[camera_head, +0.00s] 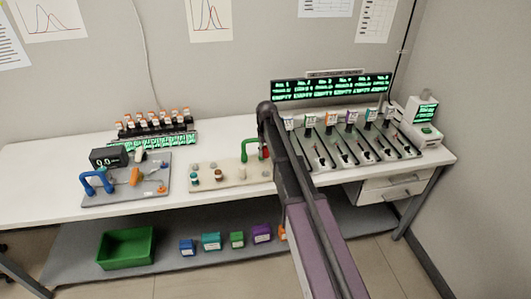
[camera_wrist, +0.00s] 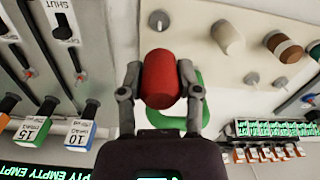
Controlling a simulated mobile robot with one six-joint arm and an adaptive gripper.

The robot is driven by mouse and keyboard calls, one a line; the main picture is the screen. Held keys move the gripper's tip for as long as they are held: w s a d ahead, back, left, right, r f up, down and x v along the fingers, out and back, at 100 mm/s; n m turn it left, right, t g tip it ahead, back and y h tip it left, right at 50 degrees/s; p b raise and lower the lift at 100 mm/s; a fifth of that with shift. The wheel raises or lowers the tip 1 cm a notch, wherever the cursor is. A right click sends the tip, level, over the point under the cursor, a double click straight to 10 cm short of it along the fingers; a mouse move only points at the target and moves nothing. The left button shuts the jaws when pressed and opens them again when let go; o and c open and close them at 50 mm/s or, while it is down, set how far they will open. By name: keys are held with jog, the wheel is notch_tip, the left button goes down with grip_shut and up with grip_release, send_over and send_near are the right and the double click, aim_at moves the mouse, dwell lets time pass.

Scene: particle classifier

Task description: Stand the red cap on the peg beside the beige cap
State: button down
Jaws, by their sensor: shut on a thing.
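The red cap (camera_wrist: 161,78) is held between the two fingers of my gripper (camera_wrist: 160,84) in the wrist view. A sliver of it shows beside my arm in the head view (camera_head: 264,151). The beige cap (camera_wrist: 227,37) stands on the pale peg board (camera_head: 231,183). A bare grey peg (camera_wrist: 160,20) beside it appears just beyond the red cap in the wrist view. The gap between cap and peg cannot be judged. In the head view my arm hides most of the gripper and the board's right end.
A brown cap (camera_wrist: 287,48) and a teal cap (camera_head: 194,177) stand farther along the board. Small grey posts line its back. A green handle (camera_head: 249,147) rises near the gripper. The slotted slider unit (camera_head: 365,145) is right of my arm.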

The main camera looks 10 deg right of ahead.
aim_at(266, 167)
jog(key=shift+m, duration=0.3)
jog(key=shift+m, duration=0.6)
notch_tip(266, 167, down, 6)
jog(key=b, duration=0.5)
jog(key=shift+r+b, duration=0.15)
jog(key=shift+b, duration=0.25)
jog(key=shift+f+b, duration=1.75)
dwell(1.8)
jog(key=shift+c, duration=1.1)
grip_release()
jog(key=shift+r, duration=0.15)
notch_tip(266, 167, up, 9)
jog(key=p, duration=0.9)
